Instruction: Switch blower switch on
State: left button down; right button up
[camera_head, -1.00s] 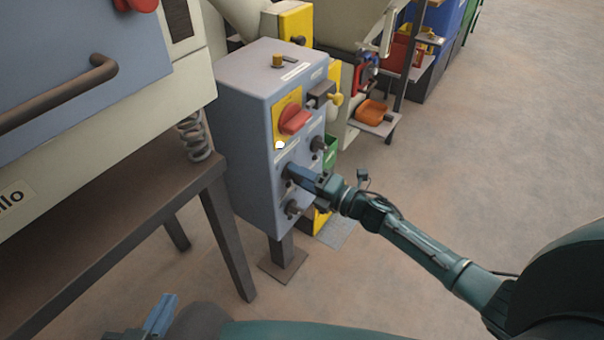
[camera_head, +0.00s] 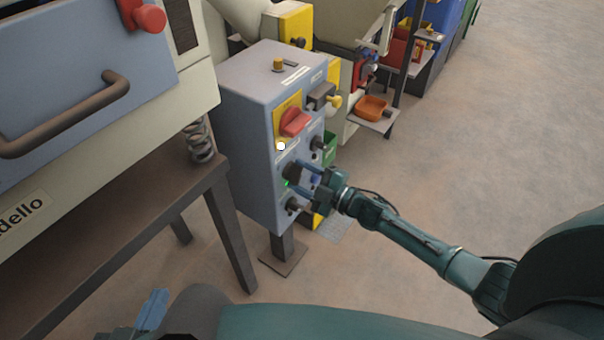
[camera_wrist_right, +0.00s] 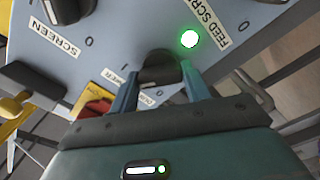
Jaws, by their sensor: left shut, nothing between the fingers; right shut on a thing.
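The blower switch is a black rotary knob (camera_wrist_right: 158,70) on the front of the blue-grey control box (camera_head: 258,95). In the right wrist view it sits between my right gripper's blue fingers, beside a partly covered label ending in "WER". My right gripper (camera_wrist_right: 160,88) is shut on this knob; it also shows in the head view (camera_head: 309,179). A green lamp (camera_wrist_right: 190,38) glows close to the knob and also shows in the head view (camera_head: 287,183). The knob's pointer is hidden. My left gripper (camera_head: 153,310) is shut and empty at the bottom left, far from the box.
Other black knobs sit above right (camera_head: 317,143) and below (camera_head: 294,205) on the same panel. A red main switch (camera_head: 294,122) on a yellow plate is above. A brown bench (camera_head: 130,210) and a blue-fronted machine (camera_head: 80,65) stand left. The floor at right is clear.

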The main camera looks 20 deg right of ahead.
jog(key=shift+m, duration=0.6)
jog(key=o, duration=1)
jog(key=shift+c, duration=0.2)
jog(key=p+v, duration=0.1)
jog(key=v, duration=1.2)
jog(key=shift+p, duration=0.4)
jog(key=shift+d, duration=0.1)
